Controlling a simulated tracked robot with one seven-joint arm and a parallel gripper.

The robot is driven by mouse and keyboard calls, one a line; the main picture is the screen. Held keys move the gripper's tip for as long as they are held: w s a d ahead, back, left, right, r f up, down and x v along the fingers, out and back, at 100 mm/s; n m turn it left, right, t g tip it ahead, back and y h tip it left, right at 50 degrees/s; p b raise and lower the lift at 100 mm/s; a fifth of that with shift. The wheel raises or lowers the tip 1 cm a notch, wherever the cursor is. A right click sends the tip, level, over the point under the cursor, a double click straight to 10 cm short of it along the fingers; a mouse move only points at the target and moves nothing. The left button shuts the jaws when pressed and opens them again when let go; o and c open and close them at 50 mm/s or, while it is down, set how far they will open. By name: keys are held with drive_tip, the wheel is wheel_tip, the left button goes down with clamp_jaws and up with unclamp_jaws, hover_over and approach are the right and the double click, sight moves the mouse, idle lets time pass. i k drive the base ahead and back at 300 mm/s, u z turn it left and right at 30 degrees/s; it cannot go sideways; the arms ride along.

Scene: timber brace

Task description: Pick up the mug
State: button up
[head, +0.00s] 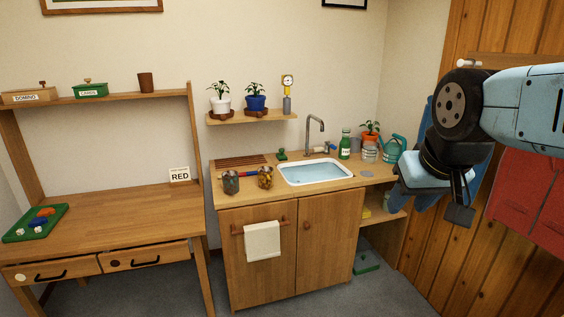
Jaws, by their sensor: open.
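No thing shows clearly as a mug with a handle. A brown cup (145,82) stands upright on the shelf above the desk at left; I see no handle on it. A small dark container (231,182) stands at the front left of the sink counter, beside a jar with yellow contents (265,178). My gripper (458,212) hangs in the air at right, in front of the wooden wall, far from these things. Its dark fingers point down and are open, with nothing seen between them; part of it is hidden by its own body.
The counter holds a sink (316,172), a tap (310,135), a green bottle (345,145) and a watering can (394,149). A towel (262,240) hangs on the cabinet. The desk (110,212) at left has a green tray (35,223) and a slightly open drawer (148,257).

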sight(230, 179)
drive_tip(key=z, duration=0.05)
drive_tip(key=i, duration=1.4)
drive_tip(key=u, duration=0.75)
drive_tip(key=i, duration=0.5)
drive_tip(key=u, duration=0.3)
drive_tip(key=k, duration=0.8)
drive_tip(key=u, duration=0.2)
drive_tip(key=i, duration=0.5)
drive_tip(key=z, duration=0.05)
